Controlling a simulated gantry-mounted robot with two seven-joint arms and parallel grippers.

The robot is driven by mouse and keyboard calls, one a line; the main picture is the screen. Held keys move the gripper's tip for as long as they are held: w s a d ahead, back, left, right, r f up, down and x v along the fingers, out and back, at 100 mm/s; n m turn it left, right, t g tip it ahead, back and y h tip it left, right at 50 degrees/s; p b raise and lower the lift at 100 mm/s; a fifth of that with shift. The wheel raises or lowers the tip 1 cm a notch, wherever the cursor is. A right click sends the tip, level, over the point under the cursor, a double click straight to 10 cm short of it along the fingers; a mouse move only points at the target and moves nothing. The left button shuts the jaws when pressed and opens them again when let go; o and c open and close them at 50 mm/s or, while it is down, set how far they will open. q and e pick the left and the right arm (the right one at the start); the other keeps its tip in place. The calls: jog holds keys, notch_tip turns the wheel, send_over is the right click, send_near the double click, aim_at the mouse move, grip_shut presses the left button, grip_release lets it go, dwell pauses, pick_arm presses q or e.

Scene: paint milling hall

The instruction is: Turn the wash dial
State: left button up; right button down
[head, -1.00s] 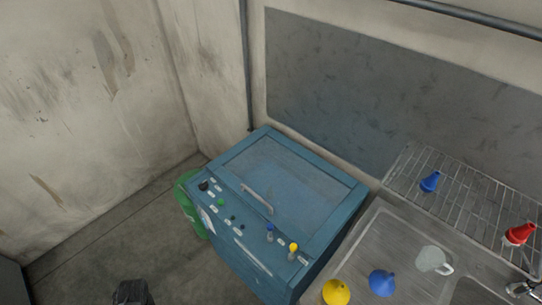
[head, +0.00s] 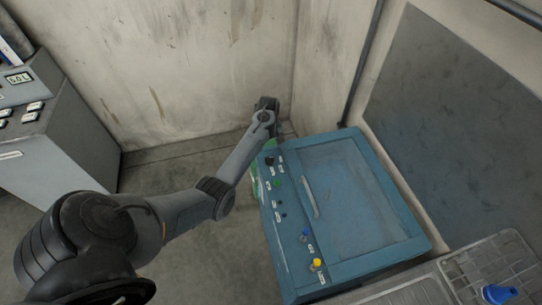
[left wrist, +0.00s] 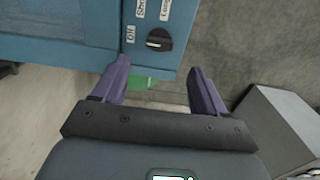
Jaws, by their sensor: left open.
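The wash dial is a black knob at the far end of the control strip on a blue washing machine (head: 365,205). It shows in the left wrist view (left wrist: 159,40) with printed labels around it, one reading "Off". In the head view the dial (head: 269,160) sits just below my left gripper (head: 266,104). The gripper is open and empty. In the left wrist view its two purple fingers (left wrist: 160,70) point toward the dial's end of the panel, with the dial ahead between their lines and apart from them. My right gripper is not in view.
A green object (head: 256,188) stands against the machine's side. A grey console (head: 50,140) is at left. A wire rack (head: 490,262) is at lower right.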

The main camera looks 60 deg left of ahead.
aim_at(269, 158)
pick_arm(q)
notch_tip(269, 158, down, 9)
jog(key=shift+r+b, duration=0.1)
jog(key=shift+b, duration=0.3)
jog(key=c, duration=1.1)
jog(key=shift+o, duration=0.2)
